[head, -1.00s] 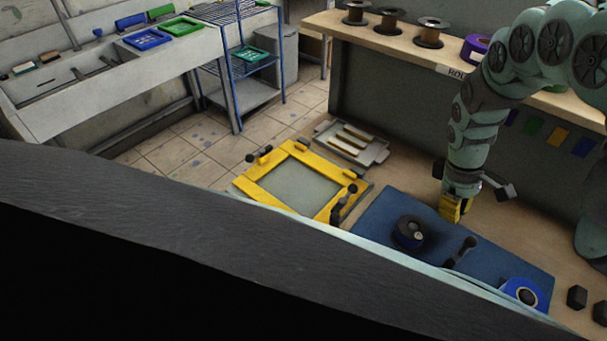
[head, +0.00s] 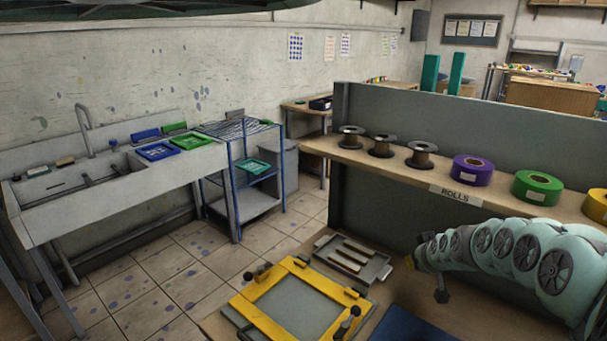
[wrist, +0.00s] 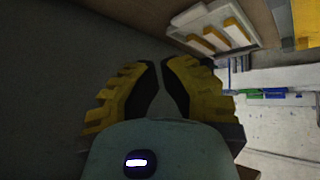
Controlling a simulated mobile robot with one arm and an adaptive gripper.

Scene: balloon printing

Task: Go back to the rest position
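My gripper (head: 411,263) is at the left end of my arm in the head view, in front of the grey panel under the roll shelf.
A yellow frame (head: 248,312) and a grey tray with pale bars (head: 372,275) lie below left of my gripper. A blue mat (head: 410,325) is partly in view. The roll shelf (head: 385,165) bears spools, a purple roll (head: 472,170) and a green roll (head: 537,187). A sink (head: 110,190) stands left.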

